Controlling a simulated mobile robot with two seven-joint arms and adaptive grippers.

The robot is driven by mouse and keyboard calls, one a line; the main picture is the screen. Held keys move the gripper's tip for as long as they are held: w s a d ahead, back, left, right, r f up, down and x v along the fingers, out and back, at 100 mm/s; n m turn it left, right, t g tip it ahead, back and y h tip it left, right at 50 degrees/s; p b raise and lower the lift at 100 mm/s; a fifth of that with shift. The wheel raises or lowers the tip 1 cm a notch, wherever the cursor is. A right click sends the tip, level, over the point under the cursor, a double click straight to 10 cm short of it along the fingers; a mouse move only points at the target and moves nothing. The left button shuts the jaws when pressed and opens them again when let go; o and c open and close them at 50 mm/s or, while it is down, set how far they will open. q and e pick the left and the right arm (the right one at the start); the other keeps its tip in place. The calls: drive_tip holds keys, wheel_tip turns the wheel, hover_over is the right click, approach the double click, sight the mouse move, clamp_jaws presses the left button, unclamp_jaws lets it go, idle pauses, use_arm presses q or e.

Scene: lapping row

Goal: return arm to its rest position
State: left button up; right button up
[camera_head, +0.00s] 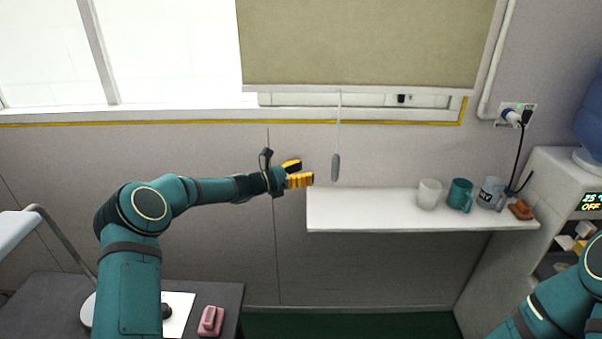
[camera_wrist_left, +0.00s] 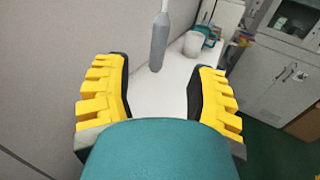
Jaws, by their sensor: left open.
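My left arm reaches out from the lower left in the head view, and its yellow-fingered left gripper (camera_head: 299,177) is open and empty in front of the wall. The grey pull handle (camera_head: 335,167) of the blind cord hangs just right of the fingertips, apart from them. In the left wrist view the two fingers of the left gripper (camera_wrist_left: 155,100) stand wide apart, and the handle (camera_wrist_left: 159,42) hangs beyond the gap between them. Part of my right arm shows at the lower right of the head view; its gripper is out of view.
A white shelf (camera_head: 375,215) holds a white cup (camera_head: 429,193), a teal mug (camera_head: 460,194), a grey mug (camera_head: 491,193) and an orange-brown object (camera_head: 520,209). A water dispenser (camera_head: 545,190) stands right. A dark table (camera_head: 225,296) with a pink object (camera_head: 210,321) is below my left arm.

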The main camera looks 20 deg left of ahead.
use_arm(q)
drive_tip(key=shift+s+a, duration=0.15)
drive_tip(key=shift+s, duration=0.05)
drive_tip(key=s+d+f+m+g+y, duration=0.2)
drive_tip(key=s+d+f+m+g, duration=0.3)
drive_tip(key=s+f, duration=0.4)
drive_tip(key=s+d+f+m+g+y, duration=0.35)
drive_tip(key=s+d+f, duration=0.35)
drive_tip(key=f, duration=0.5)
drive_tip(key=s+f+m+g+y, duration=0.1)
drive_tip(key=s+f+m+y, duration=0.1)
drive_tip(key=s+m, duration=0.6)
drive_tip(key=s+f+m+g+y, duration=0.1)
drive_tip(key=s+f+m, duration=0.3)
drive_tip(key=s, duration=1.4)
drive_tip(key=shift+d+f+m+y, duration=0.2)
drive_tip(key=shift+d+m+y, duration=0.25)
drive_tip(key=shift+m, duration=1.8)
